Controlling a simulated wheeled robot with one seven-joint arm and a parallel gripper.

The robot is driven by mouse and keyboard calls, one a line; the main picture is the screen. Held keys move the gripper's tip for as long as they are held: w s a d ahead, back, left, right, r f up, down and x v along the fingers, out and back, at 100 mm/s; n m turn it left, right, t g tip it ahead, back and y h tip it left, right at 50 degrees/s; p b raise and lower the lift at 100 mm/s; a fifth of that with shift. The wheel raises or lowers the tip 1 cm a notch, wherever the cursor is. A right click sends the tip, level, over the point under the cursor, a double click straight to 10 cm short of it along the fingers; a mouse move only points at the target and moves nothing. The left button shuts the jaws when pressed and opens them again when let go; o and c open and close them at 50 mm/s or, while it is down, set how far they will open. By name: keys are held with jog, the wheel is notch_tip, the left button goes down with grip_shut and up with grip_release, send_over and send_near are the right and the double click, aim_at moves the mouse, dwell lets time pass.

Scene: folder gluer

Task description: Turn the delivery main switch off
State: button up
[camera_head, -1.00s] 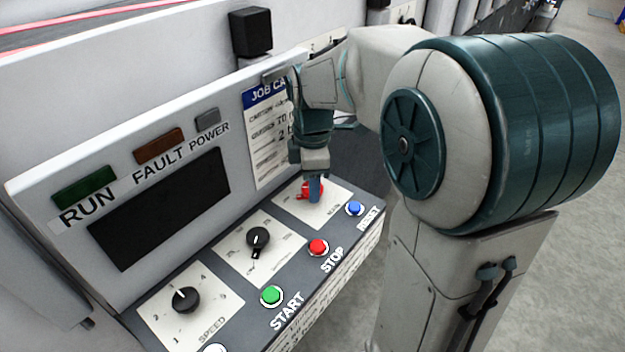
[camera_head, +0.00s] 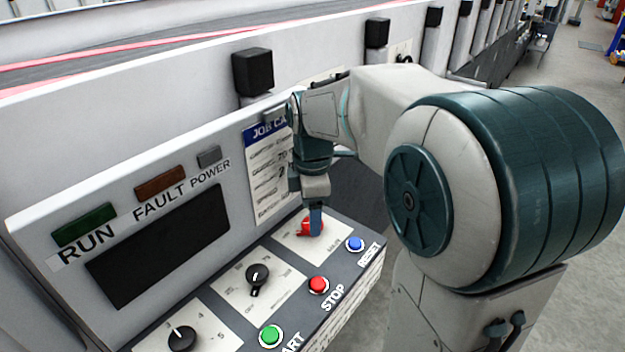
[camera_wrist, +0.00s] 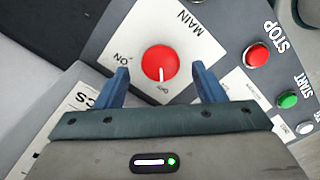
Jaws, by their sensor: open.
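The main switch is a round red knob (camera_wrist: 160,63) on a white plate marked MAIN, with ON and OFF labels, in the wrist view. A white line on the knob points to the OFF label, toward my gripper. My gripper (camera_wrist: 160,72) is open, its two blue fingers on either side of the knob, with a gap to it on both sides. In the head view the red knob (camera_head: 305,230) shows partly behind the blue fingers of my gripper (camera_head: 316,222), at the far end of the sloped panel. Whether a finger touches it is hidden there.
The blue RESET button (camera_head: 355,244), red STOP button (camera_head: 318,285) and green START button (camera_head: 271,335) line the panel's front edge. Black dials (camera_head: 257,277) lie left of the switch. The upright display panel (camera_head: 160,240) with a job card (camera_head: 266,180) stands behind.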

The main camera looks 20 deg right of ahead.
notch_tip(320, 180, up, 12)
dwell(0.3)
